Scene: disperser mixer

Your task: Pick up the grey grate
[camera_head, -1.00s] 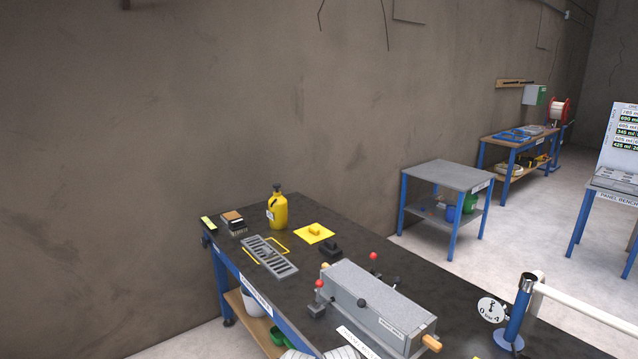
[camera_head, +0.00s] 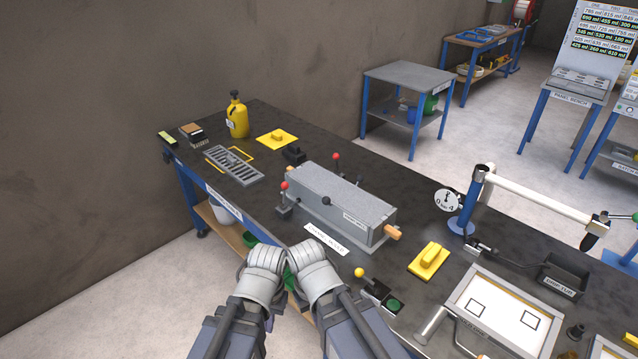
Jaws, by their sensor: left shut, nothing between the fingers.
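The grey grate (camera_head: 233,166) is a slotted flat piece lying on the dark top of the long bench, near its front left edge. It lies partly over a yellow outline marked on the bench top. My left gripper (camera_head: 266,257) is at the bottom middle, in front of the bench edge, apart from the grate and nearer to me. It is shut and empty. My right gripper (camera_head: 306,255) is close beside it on the right; its fingers are not clear enough to tell their state.
A grey box with levers (camera_head: 340,205) fills the bench's middle. The wall borders the bench on the left.

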